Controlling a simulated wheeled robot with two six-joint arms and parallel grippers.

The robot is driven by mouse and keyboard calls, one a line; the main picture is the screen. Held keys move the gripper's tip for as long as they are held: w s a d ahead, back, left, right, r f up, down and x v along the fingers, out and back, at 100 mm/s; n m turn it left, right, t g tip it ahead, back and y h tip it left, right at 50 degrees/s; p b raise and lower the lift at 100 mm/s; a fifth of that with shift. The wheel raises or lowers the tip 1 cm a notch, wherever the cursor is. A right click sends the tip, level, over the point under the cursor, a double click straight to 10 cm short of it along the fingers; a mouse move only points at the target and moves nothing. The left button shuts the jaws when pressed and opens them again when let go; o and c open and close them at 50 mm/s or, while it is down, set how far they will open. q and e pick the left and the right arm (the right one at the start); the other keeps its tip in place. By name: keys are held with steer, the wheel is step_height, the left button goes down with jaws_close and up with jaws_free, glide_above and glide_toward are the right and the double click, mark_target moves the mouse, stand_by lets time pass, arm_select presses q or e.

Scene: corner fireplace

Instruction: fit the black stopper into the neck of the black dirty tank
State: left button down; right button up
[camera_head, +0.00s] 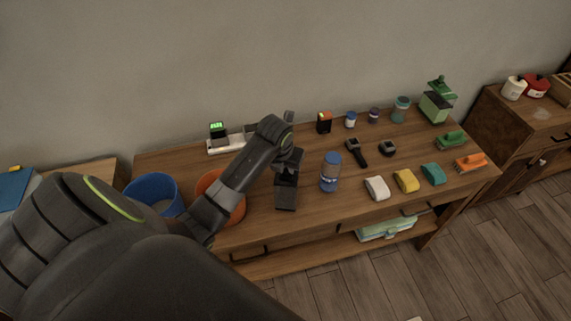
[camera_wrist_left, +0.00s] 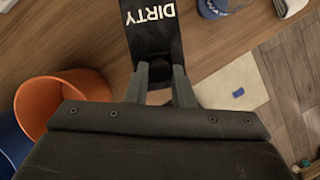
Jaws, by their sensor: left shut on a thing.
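The black dirty tank (camera_head: 286,197) stands on the wooden table between the orange bucket and the blue-lidded jar. In the left wrist view the tank (camera_wrist_left: 152,38) shows its white DIRTY lettering, upside down. My left gripper (camera_head: 288,176) is right at the tank in the head view, partly merging with its dark shape. In the left wrist view my left gripper (camera_wrist_left: 160,76) is shut on the small black stopper (camera_wrist_left: 159,69), at the near end of the tank. The fingers hide much of the stopper. I cannot tell whether it sits inside the neck. My right gripper is not in view.
The orange bucket (camera_head: 220,190) and blue bucket (camera_head: 155,193) stand left of the tank. Sponges, brushes and small jars fill the table's right side. A pale folded cloth (camera_head: 385,228) lies on the lower shelf.

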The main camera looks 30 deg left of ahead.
arm_select(q)
steer(key=shift+f, duration=0.15)
steer(key=c, duration=1.2)
jaws_free()
steer(key=shift+o, duration=0.2)
steer(key=p+v, duration=0.6)
steer(key=v, duration=1.1)
steer(key=shift+r, duration=0.25)
steer(key=shift+s+f, duration=0.1)
steer(key=shift+s, duration=0.05)
